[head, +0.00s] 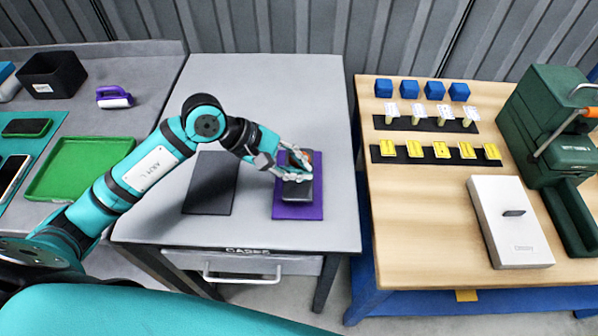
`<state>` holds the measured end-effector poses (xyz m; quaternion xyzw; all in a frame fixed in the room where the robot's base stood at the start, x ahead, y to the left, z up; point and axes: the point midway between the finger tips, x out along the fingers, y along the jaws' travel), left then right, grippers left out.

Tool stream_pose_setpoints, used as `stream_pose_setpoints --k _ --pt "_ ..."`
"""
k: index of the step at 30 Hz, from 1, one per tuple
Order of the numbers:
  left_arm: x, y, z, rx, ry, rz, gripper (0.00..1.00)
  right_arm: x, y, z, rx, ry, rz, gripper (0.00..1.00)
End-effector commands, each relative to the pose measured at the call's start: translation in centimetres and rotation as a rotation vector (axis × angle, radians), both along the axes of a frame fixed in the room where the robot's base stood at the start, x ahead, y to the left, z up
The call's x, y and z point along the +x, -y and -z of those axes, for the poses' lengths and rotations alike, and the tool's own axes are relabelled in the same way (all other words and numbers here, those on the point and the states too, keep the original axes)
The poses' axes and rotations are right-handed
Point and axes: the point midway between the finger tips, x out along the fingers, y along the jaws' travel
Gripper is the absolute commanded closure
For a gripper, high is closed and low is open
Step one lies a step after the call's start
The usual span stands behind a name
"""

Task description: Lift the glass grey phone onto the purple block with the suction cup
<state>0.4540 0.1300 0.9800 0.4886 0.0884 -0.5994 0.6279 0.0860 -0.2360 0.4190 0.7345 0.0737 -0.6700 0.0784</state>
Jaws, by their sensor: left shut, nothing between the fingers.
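The purple block (298,212) is a flat slab on the grey middle table. A small dark grey flat piece (298,191) lies on it or just above it; it may be the grey phone, but I cannot tell surely. My left gripper (290,172) is right over the purple block, at the back edge of this dark piece. Its fingers are shut with nothing between them. A small orange-brown round thing (308,155) shows behind the fingers, partly hidden; I cannot tell whether it is the suction cup. My right gripper is not in view.
A dark flat mat (211,183) lies left of the block. The left bench holds a green tray (80,168), a black bin (52,75), a purple-handled tool (114,97) and phones (12,175). The wooden table (420,220) carries blue cubes, a white box and green equipment.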

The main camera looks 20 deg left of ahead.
Motion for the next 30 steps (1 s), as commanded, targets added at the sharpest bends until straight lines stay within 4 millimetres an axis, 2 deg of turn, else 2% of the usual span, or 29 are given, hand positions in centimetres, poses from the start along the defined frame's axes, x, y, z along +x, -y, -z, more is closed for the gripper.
stream_pose_setpoints --k 20,30 --pt "0.0 0.0 0.3 0.001 -0.001 0.0 1.0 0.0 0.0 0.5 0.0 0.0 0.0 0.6" --pt "0.0 0.0 -1.1 0.0 0.0 0.0 1.0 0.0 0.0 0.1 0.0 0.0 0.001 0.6"
